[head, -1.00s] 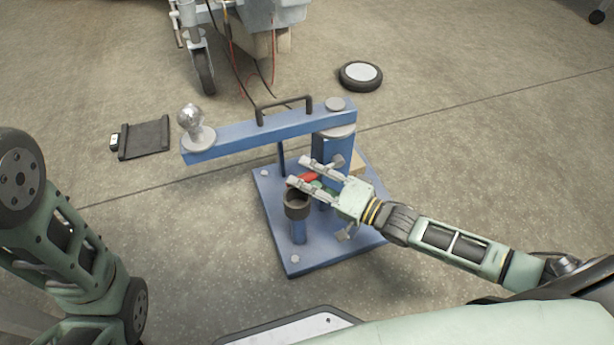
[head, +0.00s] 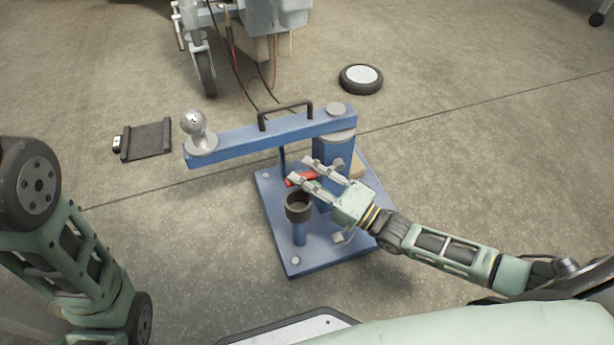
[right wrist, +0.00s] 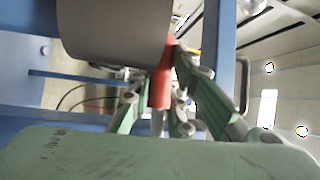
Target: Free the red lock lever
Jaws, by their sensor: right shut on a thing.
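The red lock lever (head: 303,178) sticks out low beside the blue upright post of the blue stand, above its base plate. My right gripper (head: 300,170) reaches in from the right with its fingers on either side of the lever. In the right wrist view the red lever (right wrist: 162,85) lies between the green fingers, which are shut on it. The fingers hide part of the lever in the head view, and its inner end is hidden. My left arm shows at the left edge, but its gripper is out of view.
A blue beam (head: 270,134) with a ball and black handle sits atop the post, over the gripper. A dark round socket (head: 298,207) stands close in front of the fingers.

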